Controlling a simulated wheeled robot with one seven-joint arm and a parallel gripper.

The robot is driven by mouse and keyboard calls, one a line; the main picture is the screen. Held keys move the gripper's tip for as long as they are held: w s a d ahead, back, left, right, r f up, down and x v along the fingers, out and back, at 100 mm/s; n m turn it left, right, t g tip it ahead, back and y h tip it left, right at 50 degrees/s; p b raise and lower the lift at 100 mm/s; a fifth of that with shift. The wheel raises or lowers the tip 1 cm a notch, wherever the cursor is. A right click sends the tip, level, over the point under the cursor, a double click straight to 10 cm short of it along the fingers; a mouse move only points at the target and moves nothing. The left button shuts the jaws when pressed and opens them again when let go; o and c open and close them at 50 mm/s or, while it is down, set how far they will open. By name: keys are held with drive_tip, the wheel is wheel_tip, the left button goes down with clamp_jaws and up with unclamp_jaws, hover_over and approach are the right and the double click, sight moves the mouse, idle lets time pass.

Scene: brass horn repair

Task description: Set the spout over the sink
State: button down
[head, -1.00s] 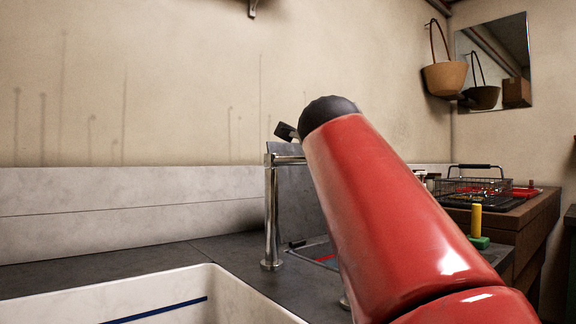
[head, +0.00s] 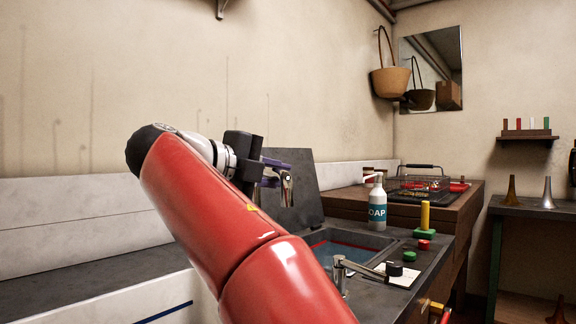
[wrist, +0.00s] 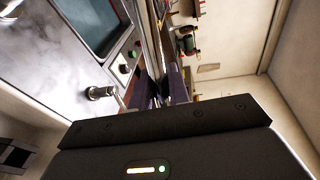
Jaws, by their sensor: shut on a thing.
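My gripper (head: 284,178) has purple fingers and is shut on a chrome piece (head: 288,189), which looks like the spout's end. In the wrist view the fingers (wrist: 162,85) stand close together with a thin bright strip between them. The spout's upright post is hidden behind my red arm in the head view. A second, dark-rimmed basin (head: 345,252) holds bluish water to the right. I cannot tell over which one the spout end hangs.
A chrome lever fitting (head: 341,278) stands by the front of the dark basin. A soap bottle (head: 377,208), a green block with a yellow peg (head: 424,222) and small coloured knobs stand right. A dark slab (head: 303,200) leans behind. A wire basket (head: 420,185) is farther back.

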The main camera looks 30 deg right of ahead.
drive_tip(key=shift+w+a+m+g, duration=0.15)
drive_tip(key=shift+a+m+g, duration=0.25)
drive_tip(key=shift+a+g, duration=0.1)
drive_tip(key=c, duration=1.3)
unclamp_jaws()
drive_tip(key=shift+a, duration=0.1)
drive_tip(key=shift+v, duration=3.8)
drive_tip(key=shift+c, duration=0.3)
